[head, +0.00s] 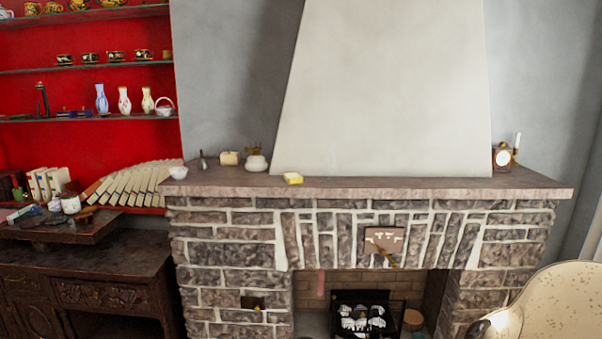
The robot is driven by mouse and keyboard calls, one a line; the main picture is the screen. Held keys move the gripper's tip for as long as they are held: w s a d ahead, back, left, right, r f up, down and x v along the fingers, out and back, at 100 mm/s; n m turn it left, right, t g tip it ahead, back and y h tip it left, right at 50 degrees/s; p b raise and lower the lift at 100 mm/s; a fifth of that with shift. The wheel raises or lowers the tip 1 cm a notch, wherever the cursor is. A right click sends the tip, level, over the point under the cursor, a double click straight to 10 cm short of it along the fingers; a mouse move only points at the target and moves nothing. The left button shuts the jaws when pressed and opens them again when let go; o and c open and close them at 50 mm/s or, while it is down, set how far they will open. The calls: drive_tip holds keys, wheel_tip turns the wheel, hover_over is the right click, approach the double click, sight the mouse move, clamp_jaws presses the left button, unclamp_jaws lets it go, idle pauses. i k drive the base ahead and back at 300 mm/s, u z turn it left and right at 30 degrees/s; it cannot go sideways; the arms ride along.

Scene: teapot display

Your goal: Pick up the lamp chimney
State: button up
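I cannot make out a lamp chimney for certain in the head view. On the left of the mantel stand a small dark narrow-topped object (203,160) and a rounded white pot (256,163). A white bowl (178,172) sits at the mantel's left end. On the right of the mantel are a clock (502,157) and a candle holder with a white candle (517,142). None of these is clearly a glass chimney. My gripper is not in view.
The stone fireplace mantel (400,188) has a long clear stretch at centre right, past a yellow block (293,178). Red-backed shelves and a dark cabinet (90,275) stand left. A cream speckled curved shape (550,305), perhaps a chair, fills the lower right.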

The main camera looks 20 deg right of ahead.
sight(330, 167)
drive_tip(key=u, duration=0.05)
drive_tip(key=k, duration=0.55)
drive_tip(key=u, duration=0.85)
drive_tip(key=i, duration=1.1)
drive_tip(key=z, duration=0.35)
drive_tip(key=i, duration=0.8)
drive_tip(key=z, duration=0.15)
